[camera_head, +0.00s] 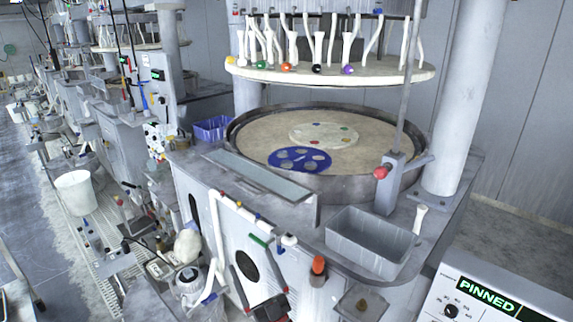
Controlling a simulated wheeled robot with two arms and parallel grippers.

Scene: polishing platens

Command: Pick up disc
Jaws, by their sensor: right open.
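A blue disc (284,162) with several round holes lies flat near the front edge of the large round beige platen (255,135). A pale disc (323,141) with small coloured dots lies just behind it, towards the middle of the platen. My right gripper (252,257) is in front of the machine's front panel, below and nearer than the platen. Its dark fingers are apart with nothing seen between them, and it is well away from both discs. My left gripper does not show.
A raised rim surrounds the platen, under an overhead ring (400,73) with hanging white tubes. A grey bin (372,240), a post with a red knob (381,172) and a blue basket (211,128) stand around it. A PINNED panel (490,295) is at lower right.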

